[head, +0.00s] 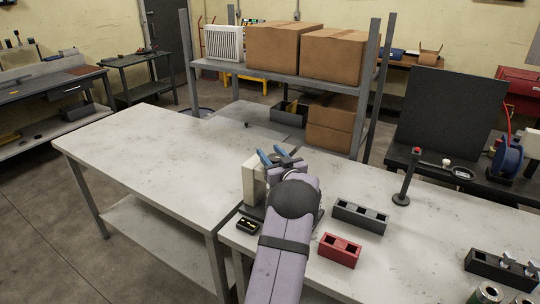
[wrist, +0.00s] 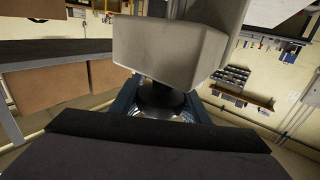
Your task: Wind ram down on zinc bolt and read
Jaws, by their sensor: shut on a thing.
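A cream press (head: 252,181) stands on the near bench, partly hidden behind my arm. My gripper (head: 273,155), with blue fingers, is at the top of the press. In the wrist view my gripper (wrist: 162,106) has a blue finger on each side of a dark round knob (wrist: 160,97) and is shut on it. The press's cream head (wrist: 170,48) fills the upper middle of that view, close to the knob. The zinc bolt and the ram's lower end are hidden, and I cannot make out a reading.
A dark grey two-hole block (head: 360,216) and a red one (head: 340,250) lie to the right. The left bench top (head: 150,150) is clear.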

